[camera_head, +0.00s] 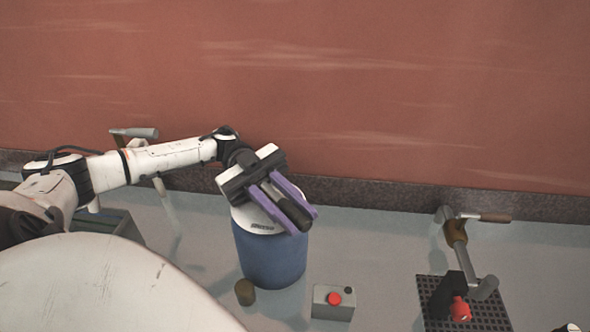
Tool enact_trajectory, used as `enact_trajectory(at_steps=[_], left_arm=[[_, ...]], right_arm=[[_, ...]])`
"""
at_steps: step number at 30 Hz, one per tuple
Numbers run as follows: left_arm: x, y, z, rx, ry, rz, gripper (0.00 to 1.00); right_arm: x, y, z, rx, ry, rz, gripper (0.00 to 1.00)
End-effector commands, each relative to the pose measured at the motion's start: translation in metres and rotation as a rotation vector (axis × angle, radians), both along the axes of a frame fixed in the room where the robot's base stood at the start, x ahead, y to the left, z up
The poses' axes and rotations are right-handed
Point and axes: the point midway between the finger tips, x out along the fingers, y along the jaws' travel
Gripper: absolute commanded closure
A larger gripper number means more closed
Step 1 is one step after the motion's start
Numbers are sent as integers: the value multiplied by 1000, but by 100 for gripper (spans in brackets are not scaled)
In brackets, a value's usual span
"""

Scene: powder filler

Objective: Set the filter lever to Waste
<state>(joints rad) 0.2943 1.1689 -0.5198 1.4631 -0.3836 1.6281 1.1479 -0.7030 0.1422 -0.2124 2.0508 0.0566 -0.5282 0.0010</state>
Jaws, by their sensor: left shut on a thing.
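A blue drum (268,252) with a white top (243,216) stands near the middle of the counter. A small dark label shows on its top, too small to read. My left gripper (290,208) is over the drum's top, with its two purple fingers pointing down and to the right. It is shut on a dark bar-shaped lever (296,213) lying between the fingers. The lever's far end is hidden by the gripper, and I cannot tell which setting it is at. My right gripper is not in view.
A small brown cylinder (245,291) and a grey box with a red button (334,299) stand in front of the drum. A tap-like fitting (456,236) and a black grid (490,306) are at right. A red wall rises behind. The counter between drum and fitting is clear.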

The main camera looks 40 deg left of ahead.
Motion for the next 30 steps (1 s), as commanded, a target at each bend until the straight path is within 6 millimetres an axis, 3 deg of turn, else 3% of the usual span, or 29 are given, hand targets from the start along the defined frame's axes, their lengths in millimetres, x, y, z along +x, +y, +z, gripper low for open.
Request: enact_trajectory(at_steps=[2,3,6,17,30], left_arm=[[0,0,1,-1,-1,1,100],[0,0,1,-1,-1,1,74],[0,0,1,-1,-1,1,58],[0,0,6,0,-2,0,58],[0,0,82,1,-4,0,58]], right_arm=[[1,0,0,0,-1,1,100],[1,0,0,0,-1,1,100],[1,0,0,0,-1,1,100],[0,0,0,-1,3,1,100],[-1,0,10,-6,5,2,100]])
